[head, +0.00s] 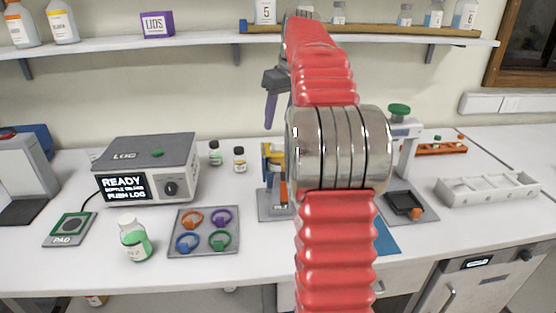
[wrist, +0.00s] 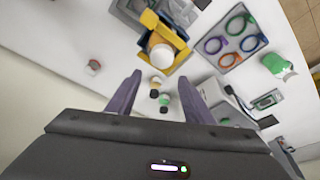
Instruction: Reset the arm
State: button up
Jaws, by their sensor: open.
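My red segmented arm, with a silver joint in its middle, rises through the centre of the head view and bends back toward the wall. My gripper (head: 270,125) hangs above the bench, left of the arm, with purple fingers pointing down. In the wrist view my gripper (wrist: 155,74) has its two purple fingers apart, with nothing held between them. Two small bottles (wrist: 160,92) show on the bench between and beyond the fingers, apart from them. The arm hides part of the bench behind it.
A wall shelf (head: 210,45) with bottles is close behind the arm. On the bench are a grey LOG machine (head: 150,160), a tray of coloured rings (head: 178,248), a green-filled bottle (head: 133,240), a yellow stand (head: 270,160) and a white rack (head: 490,190).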

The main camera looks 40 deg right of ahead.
dwell(0.4)
jog(key=s+a+t, duration=0.1)
jog(key=s+a, duration=0.3)
jog(key=a, duration=0.8)
jog(key=s+a, duration=0.5)
jog(key=a, duration=0.7)
jog(key=s+a+f+t, duration=0.1)
jog(key=s+a+f, duration=1.2)
jog(key=s, duration=0.2)
jog(key=shift+s+a+f+n, duration=0.2)
jog(key=shift+a+f+n, duration=0.1)
jog(key=shift+f+n, duration=0.1)
